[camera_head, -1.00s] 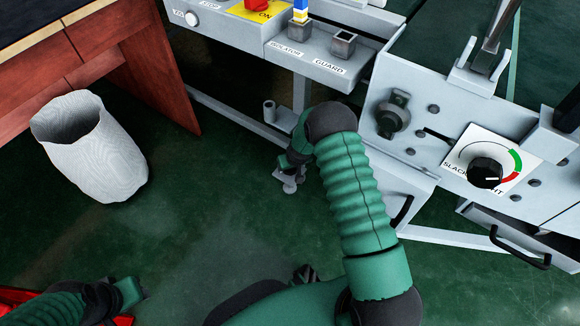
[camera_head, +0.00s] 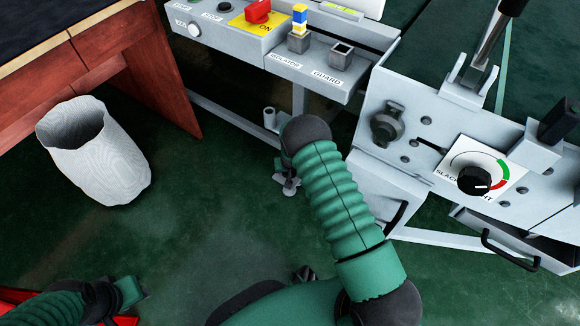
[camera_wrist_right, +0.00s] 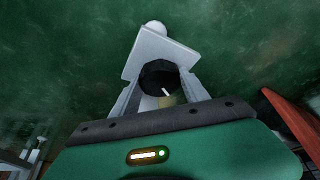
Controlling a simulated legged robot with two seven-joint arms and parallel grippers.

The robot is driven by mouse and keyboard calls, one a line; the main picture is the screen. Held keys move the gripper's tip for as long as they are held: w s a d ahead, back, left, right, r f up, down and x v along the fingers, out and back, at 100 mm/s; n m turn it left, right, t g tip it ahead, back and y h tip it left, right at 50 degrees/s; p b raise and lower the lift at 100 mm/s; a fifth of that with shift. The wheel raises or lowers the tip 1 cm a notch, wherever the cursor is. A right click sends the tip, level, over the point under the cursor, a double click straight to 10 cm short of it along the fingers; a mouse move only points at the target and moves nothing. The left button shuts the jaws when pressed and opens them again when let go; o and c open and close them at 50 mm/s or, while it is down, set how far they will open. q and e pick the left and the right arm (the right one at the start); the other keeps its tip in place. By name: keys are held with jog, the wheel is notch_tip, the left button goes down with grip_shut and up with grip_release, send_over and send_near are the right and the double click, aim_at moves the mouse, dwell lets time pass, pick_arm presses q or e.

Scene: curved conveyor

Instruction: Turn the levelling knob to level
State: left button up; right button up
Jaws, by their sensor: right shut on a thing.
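The levelling knob (camera_wrist_right: 158,76) is black with a white pointer mark. In the right wrist view it sits against a light grey plate (camera_wrist_right: 160,47), between the two fingers of my right gripper (camera_wrist_right: 160,88). The gripper is shut on the knob. In the head view my right gripper (camera_head: 288,186) is low beside the conveyor leg, largely hidden by my own arm, and the knob cannot be made out there. My left gripper (camera_head: 128,292) is at the lower left, away from the conveyor; its jaw opening is unclear.
A white bin (camera_head: 95,155) stands beside a red-brown wooden desk (camera_head: 140,70). The control panel (camera_head: 225,35) has a red switch (camera_head: 257,12) and an empty guard socket (camera_head: 341,52). A slack-tight dial (camera_head: 474,180) is on the right. Green floor between is clear.

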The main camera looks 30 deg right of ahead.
jog(key=shift+a+r+m+h+p, duration=0.1)
jog(key=shift+a+m+h+p, duration=0.15)
jog(key=shift+m+p, duration=0.45)
jog(key=shift+f+m+g+h+b, duration=0.25)
jog(key=shift+m+g+h, duration=0.2)
jog(key=shift+m, duration=0.65)
jog(key=m+b, duration=0.1)
jog(key=m+g+b, duration=0.1)
jog(key=m, duration=0.1)
jog(key=shift+w+f+m+h, duration=0.1)
jog(key=shift+w+m+h, duration=0.1)
jog(key=shift+m+h, duration=0.1)
pick_arm(q)
jog(key=shift+s+b+x, duration=0.2)
jog(key=shift+b+x, duration=0.65)
jog(key=shift+x, duration=0.05)
jog(key=shift+s+b+x, duration=0.2)
jog(key=shift+b+x, duration=0.6)
jog(key=shift+x, duration=0.05)
pick_arm(e)
jog(key=shift+w+a+r+m+g, duration=0.1)
jog(key=shift+m+g, duration=0.3)
jog(key=shift+m, duration=0.5)
jog(key=shift+w+r+m+g, duration=0.1)
jog(key=shift+m+g, duration=0.25)
jog(key=shift+m, duration=0.55)
pick_arm(q)
jog(key=shift+f, duration=0.15)
pick_arm(e)
jog(key=o, duration=1.1)
